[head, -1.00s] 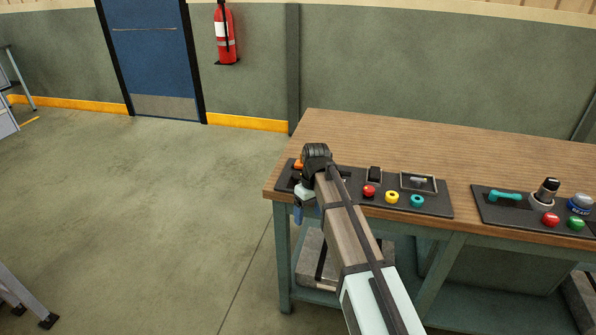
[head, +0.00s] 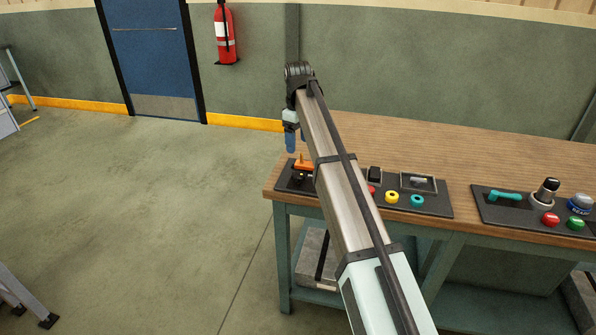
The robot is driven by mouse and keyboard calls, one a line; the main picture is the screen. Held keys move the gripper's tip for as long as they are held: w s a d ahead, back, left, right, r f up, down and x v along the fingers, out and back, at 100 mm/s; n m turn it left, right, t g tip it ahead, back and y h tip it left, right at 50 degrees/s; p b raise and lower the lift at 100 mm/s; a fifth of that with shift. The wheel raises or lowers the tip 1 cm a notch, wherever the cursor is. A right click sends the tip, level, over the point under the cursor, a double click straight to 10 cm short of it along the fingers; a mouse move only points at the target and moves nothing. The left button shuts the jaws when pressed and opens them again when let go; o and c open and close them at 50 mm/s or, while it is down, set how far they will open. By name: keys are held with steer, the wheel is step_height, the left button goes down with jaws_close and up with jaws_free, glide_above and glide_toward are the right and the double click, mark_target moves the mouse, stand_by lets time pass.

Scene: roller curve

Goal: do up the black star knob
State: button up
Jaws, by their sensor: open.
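A small dark knob (head: 299,178), which looks like the black star knob, sits at the left end of the left black panel (head: 436,205) on the workbench. It is too small to tell how far it is screwed in. An orange part (head: 303,164) is just behind it. My gripper (head: 291,146) points down with blue fingertips, raised above and a little behind the panel's left end. It is open and apart from the knob, and I see nothing in it. My arm hides part of the panel right of the knob.
The panel also carries a yellow ring button (head: 391,197), a teal ring button (head: 417,201), a black switch (head: 375,174) and a partly hidden red button (head: 371,190). A second panel (head: 513,214) lies to the right. The wooden bench top (head: 450,152) behind is bare.

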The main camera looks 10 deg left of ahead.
mark_target(298, 174)
step_height(298, 174, down, 12)
steer(key=shift+f, duration=0.1)
stand_by(0.4)
steer(key=c, duration=1.1)
